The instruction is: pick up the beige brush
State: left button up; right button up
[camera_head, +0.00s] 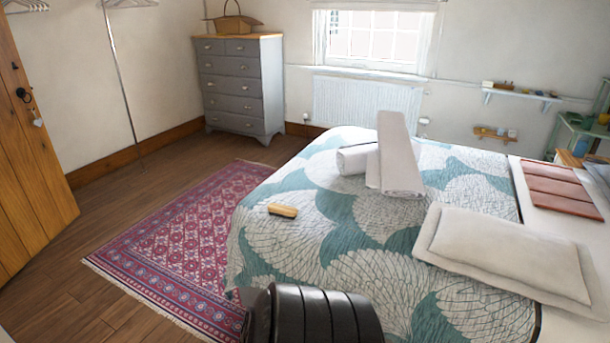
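The beige brush (283,210) lies on the bed, near the left edge of the patterned teal and white bedspread (370,270). It is a small oblong with a tan upper part and a darker lower side. Nothing touches it except the bedspread. Neither my left nor my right gripper shows in the head view.
White rolled towels (400,165) lie behind the brush on the bed, and a pale pillow (505,250) lies to the right. A black ribbed shape (315,318) fills the bottom edge; I cannot tell what it is. A red rug (185,245) covers clear floor at left.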

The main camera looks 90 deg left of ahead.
aim_at(285, 212)
jog(key=u, duration=2.95)
